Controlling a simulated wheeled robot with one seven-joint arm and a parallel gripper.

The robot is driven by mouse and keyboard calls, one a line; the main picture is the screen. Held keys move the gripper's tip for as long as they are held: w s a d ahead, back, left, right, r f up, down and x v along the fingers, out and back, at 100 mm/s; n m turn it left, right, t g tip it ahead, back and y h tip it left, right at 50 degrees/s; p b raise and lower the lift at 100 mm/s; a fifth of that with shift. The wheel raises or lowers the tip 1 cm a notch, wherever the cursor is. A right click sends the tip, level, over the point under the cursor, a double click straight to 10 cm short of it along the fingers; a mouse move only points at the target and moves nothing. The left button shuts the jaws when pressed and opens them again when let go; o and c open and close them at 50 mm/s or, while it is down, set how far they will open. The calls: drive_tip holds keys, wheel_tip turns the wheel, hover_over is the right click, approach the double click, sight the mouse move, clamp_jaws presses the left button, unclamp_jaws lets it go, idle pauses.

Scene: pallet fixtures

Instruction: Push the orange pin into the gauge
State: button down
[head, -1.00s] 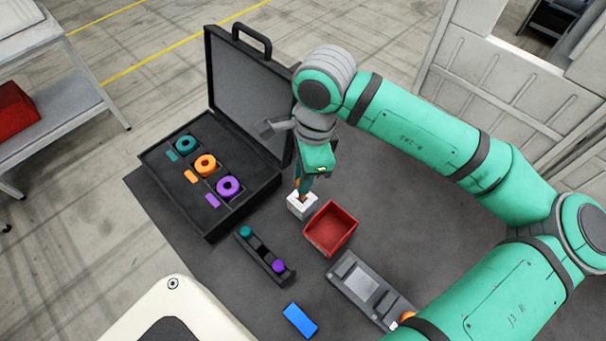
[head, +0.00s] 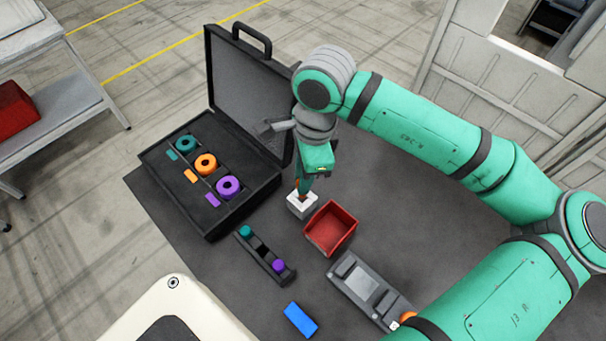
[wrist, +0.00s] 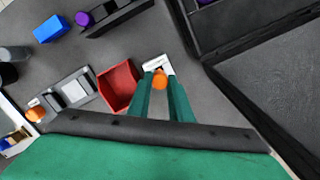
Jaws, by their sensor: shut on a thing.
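My gripper (wrist: 160,88) is shut on the orange pin (wrist: 159,79), whose round orange end shows between the fingertips. The small white block (head: 301,207), which I take to be the gauge, stands on the dark mat directly below the fingertips; it also shows in the wrist view (wrist: 157,63). The pin is upright over the block's top or partly in it. The fingers hide its lower end, so I cannot tell how deep it is.
A red bin (head: 331,229) stands close right of the block. A black rack (head: 262,254) holds a teal and a purple pin. A grey device with a screen (head: 366,287), a blue block (head: 300,320) and an open black case (head: 214,226) with coloured rings surround it.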

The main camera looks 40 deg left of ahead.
drive_tip(key=shift+f, duration=1.1)
idle(0.3)
drive_tip(key=c, duration=1.1)
unclamp_jaws()
